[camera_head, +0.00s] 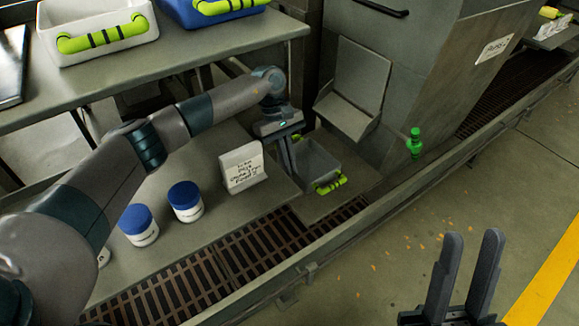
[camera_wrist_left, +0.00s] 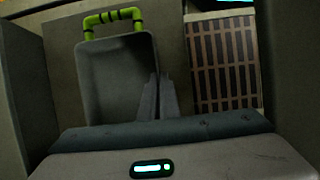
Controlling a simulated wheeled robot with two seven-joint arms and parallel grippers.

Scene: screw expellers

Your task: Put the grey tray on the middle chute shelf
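The grey tray (camera_head: 316,160), an open box with a lime-green handle, is low on a flat grey shelf (camera_head: 335,203) beneath the machine's chute (camera_head: 350,95). It looks upright and level; whether its base touches the shelf is hard to tell. In the left wrist view the tray (camera_wrist_left: 112,80) has its handle at the far end. My left gripper (camera_head: 287,160) points down at the tray's left wall. In the wrist view its fingers (camera_wrist_left: 158,98) are close together, seemingly on either side of the wall. My right gripper (camera_head: 464,275) is open and empty over the floor.
A white sign (camera_head: 242,167) and blue-lidded jars (camera_head: 185,201) stand left of the tray. A brown grate (camera_head: 240,255) runs in front. A green bottle-like object (camera_head: 414,142) is to the right. White (camera_head: 97,28) and blue (camera_head: 205,12) bins sit on the upper table.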

